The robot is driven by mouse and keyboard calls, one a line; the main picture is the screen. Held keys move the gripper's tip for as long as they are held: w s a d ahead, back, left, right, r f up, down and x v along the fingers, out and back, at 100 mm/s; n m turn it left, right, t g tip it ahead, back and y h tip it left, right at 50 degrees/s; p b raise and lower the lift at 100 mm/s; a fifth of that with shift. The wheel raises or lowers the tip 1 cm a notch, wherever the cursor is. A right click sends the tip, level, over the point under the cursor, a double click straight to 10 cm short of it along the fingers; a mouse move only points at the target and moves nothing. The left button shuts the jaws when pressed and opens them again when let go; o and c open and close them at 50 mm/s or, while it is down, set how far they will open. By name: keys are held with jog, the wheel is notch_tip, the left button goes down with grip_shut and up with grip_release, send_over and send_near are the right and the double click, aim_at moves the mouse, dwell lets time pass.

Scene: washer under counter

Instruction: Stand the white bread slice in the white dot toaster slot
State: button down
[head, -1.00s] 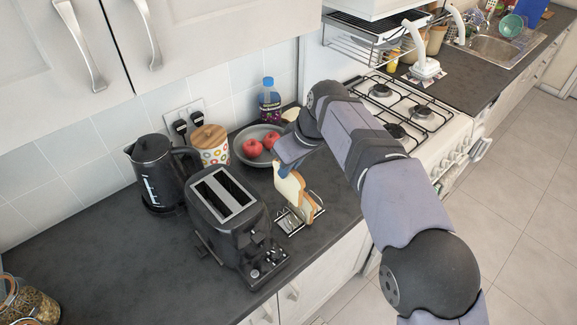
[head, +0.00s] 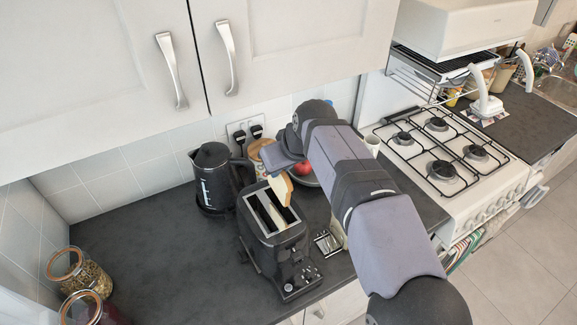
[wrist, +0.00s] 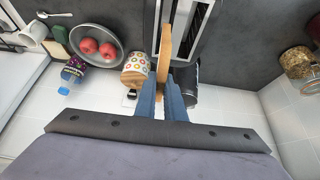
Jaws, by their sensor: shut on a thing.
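My gripper (head: 284,170) is shut on the white bread slice (head: 283,189), which hangs below the fingers near the back end of the black toaster (head: 273,233). In the wrist view the slice (wrist: 164,52) is upright and edge-on between my blue fingers (wrist: 163,98). The toaster has two long open slots. I cannot make out a white dot on either slot. I cannot tell how high the slice is above the toaster.
A wire rack (head: 327,241) stands right of the toaster, partly hidden by my arm. A black kettle (head: 214,178) and a dotted jar (wrist: 136,68) stand behind. A grey bowl (wrist: 76,42) holds two red fruits. The counter left of the toaster is clear.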

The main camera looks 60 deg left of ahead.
aim_at(281, 191)
jog(key=shift+f, duration=0.2)
jog(key=shift+f+b, duration=2.25)
jog(key=shift+b, duration=0.2)
jog(key=shift+f+b, duration=1.05)
jog(key=shift+f, duration=0.75)
jog(key=c, duration=1.8)
grip_release()
jog(key=shift+o, duration=0.2)
jog(key=shift+r, duration=0.1)
jog(key=shift+r+p, duration=3.4)
jog(key=shift+r, duration=0.05)
